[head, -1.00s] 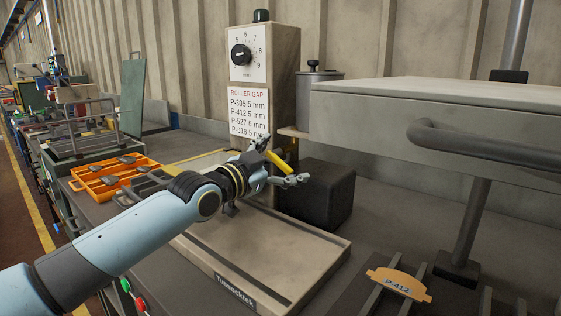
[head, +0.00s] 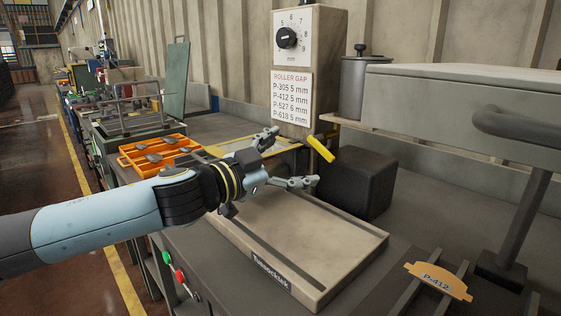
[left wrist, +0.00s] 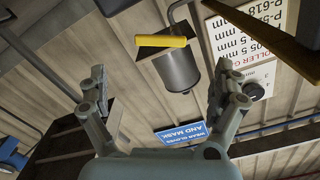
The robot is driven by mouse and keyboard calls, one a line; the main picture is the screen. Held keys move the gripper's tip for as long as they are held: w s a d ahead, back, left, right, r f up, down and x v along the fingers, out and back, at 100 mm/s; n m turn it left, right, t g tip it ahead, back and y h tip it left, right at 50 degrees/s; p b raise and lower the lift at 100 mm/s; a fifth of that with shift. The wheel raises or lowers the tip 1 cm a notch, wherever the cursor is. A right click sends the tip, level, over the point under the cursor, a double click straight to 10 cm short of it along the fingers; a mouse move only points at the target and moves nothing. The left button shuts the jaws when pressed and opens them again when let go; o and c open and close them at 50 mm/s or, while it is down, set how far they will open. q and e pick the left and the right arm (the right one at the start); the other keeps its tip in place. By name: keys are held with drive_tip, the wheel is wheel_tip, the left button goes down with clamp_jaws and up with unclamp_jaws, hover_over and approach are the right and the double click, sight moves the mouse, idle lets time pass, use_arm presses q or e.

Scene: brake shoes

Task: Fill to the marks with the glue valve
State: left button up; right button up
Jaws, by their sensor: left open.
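A yellow handle (head: 320,148), which looks like the glue valve's lever, stands below a grey lidded pot (head: 357,85). My left gripper (head: 295,156) is open and empty, just left of the handle in the head view, with its fingers spread. In the left wrist view the yellow handle (left wrist: 162,41) lies across the pot (left wrist: 178,70), beyond and between the open fingers. No contact with the handle is seen. The fill marks cannot be made out. My right gripper is not in view.
A box with a dial (head: 287,38) and a roller gap list (head: 292,98) stands behind. A black block (head: 357,183) sits under the pot. A flat pale tray (head: 345,240) lies below my gripper. An orange tray (head: 135,150) stands left.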

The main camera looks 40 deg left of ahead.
use_arm(q)
drive_tip(key=shift+s+a, duration=0.1)
drive_tip(key=shift+s, duration=0.9)
